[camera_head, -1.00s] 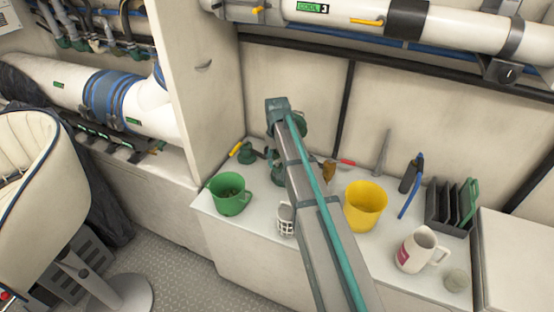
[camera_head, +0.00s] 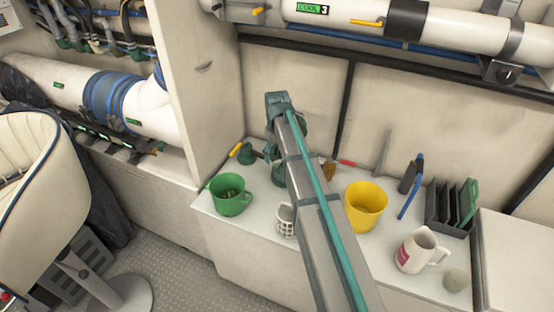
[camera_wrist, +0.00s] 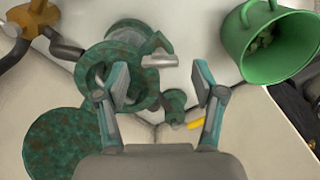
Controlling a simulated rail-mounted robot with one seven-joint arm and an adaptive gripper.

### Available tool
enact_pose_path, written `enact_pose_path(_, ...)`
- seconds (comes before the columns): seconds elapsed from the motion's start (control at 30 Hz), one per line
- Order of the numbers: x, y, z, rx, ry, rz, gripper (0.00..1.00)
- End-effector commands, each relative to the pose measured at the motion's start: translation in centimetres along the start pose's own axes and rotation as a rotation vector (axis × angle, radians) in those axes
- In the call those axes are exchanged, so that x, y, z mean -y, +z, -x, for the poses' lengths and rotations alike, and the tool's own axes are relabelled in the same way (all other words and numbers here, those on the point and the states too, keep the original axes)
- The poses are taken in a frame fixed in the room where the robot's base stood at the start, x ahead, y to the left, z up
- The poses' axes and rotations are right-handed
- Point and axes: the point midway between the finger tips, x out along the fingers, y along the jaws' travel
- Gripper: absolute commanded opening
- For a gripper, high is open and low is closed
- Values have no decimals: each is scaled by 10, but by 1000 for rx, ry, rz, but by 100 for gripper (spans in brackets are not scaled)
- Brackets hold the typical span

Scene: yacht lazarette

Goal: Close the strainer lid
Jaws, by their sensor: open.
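In the wrist view the strainer body (camera_wrist: 98,70) is a mottled green, round-mouthed fitting with its opening showing. A flat round green disc (camera_wrist: 65,143), which looks like the strainer lid, lies to the lower left, apart from the mouth and swung off it. My gripper (camera_wrist: 162,84) is open and empty. Its left finger overlaps the strainer body in the picture, and its right finger is over the pale counter; contact cannot be told. In the head view my arm hides most of the strainer (camera_head: 277,172).
A green mug (camera_head: 230,194) stands left of the strainer, near a yellow-handled valve (camera_head: 246,154). A brass valve (camera_head: 328,171) is to the right. A white basket (camera_head: 286,220), yellow bucket (camera_head: 365,206), white jug (camera_head: 415,250) and dark rack (camera_head: 450,207) share the counter.

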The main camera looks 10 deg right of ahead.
Motion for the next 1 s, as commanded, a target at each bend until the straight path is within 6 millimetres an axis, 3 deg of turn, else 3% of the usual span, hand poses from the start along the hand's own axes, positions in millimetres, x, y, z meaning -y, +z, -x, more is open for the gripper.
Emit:
enact_pose_path(0.2,0,-1,44,-2,1,0,69)
enact_pose_path(0.43,0,-1,81,-1,0,0,69)
enact_pose_path(0.63,0,0,94,-1,0,0,69)
enact_pose_path(1.0,2,0,95,0,0,2,69)
